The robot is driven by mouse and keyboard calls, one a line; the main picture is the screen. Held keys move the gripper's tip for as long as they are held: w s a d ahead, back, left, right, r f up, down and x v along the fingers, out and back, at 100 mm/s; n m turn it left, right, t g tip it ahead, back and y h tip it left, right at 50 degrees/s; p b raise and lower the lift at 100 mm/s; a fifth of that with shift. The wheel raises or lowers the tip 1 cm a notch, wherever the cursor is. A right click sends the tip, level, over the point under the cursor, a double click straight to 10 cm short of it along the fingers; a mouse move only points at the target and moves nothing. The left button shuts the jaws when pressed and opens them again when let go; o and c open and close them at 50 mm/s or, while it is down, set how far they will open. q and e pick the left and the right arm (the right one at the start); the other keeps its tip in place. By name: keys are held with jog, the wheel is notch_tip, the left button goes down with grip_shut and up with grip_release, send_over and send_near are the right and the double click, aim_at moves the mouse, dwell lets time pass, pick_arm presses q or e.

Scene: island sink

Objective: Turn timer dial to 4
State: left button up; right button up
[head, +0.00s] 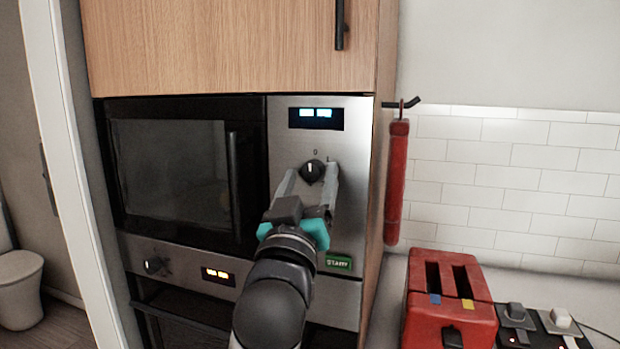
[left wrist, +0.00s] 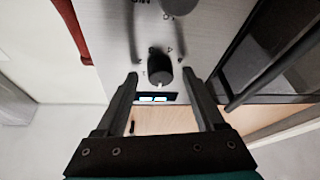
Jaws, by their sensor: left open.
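The timer dial (head: 312,171) is a round black knob with a white mark on the steel microwave panel (head: 350,125), below a lit display (head: 316,117). A "0" is printed above it, and the white mark points up toward it. My left gripper (head: 310,180) is in front of the panel with its fingers on either side of the dial. In the left wrist view the dial (left wrist: 160,70) sits between the two open fingers, with a gap on each side. The panel below the dial is partly hidden by my gripper. My right gripper is not in view.
A green START button (head: 339,262) is low on the panel. The microwave door (head: 170,165) with its vertical handle is left of it. Another knob (head: 154,265) is lower left. A red hanging item (head: 397,180) and a red toaster (head: 450,295) are at right.

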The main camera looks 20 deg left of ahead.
pick_arm(q)
jog(key=shift+c, duration=1.1)
grip_shut()
